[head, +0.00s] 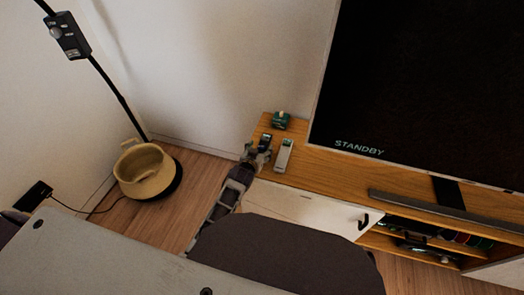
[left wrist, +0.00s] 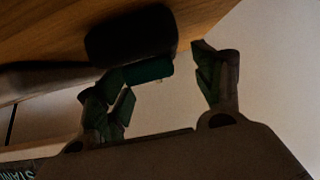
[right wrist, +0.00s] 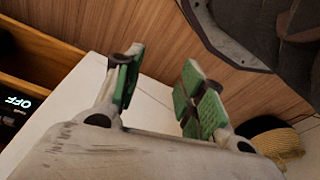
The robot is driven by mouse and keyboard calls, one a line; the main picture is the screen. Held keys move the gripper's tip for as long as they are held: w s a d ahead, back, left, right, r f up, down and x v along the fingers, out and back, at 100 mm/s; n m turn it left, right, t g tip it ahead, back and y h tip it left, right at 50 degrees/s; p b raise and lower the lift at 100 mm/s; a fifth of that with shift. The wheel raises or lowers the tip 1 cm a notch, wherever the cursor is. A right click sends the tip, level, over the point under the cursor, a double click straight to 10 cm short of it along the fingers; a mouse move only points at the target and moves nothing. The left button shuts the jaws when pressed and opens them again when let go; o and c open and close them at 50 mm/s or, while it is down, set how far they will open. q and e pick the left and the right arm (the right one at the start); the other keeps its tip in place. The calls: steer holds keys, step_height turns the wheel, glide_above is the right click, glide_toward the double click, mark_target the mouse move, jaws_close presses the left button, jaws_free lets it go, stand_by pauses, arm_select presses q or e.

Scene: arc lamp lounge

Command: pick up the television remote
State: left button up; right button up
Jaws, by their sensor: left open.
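On the left end of the wooden TV stand (head: 330,170) lie a pale grey slim handset with a green top end (head: 284,156) and a small dark device (head: 265,141). I cannot tell for certain which is the television remote. My left gripper (head: 257,155) is at the stand's left edge, close beside the dark device. In the left wrist view a black rounded object (left wrist: 130,35) is just beyond the open, empty fingers (left wrist: 165,80), with a grey object (left wrist: 40,82) to its left. My right gripper (right wrist: 160,85) is open and empty above a white surface.
A green item (head: 281,120) sits at the stand's back corner. The large television (head: 420,85) reads STANDBY, with a soundbar (head: 445,213) in front. A woven basket (head: 145,172) and lamp pole (head: 118,95) stand left. The stand has a white door (head: 305,208) and open shelves.

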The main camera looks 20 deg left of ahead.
arm_select(q)
steer(key=shift+x, duration=1.05)
arm_select(e)
steer(key=shift+w+a+r, duration=0.1)
steer(key=shift+r, duration=0.55)
arm_select(q)
steer(key=c, duration=1.2)
steer(key=shift+r, duration=0.15)
steer(key=shift+r, duration=0.85)
step_height(320, 180, up, 8)
steer(key=p, duration=0.2)
arm_select(e)
step_height(320, 180, down, 8)
steer(key=d, duration=0.2)
steer(key=shift+s+f, duration=0.25)
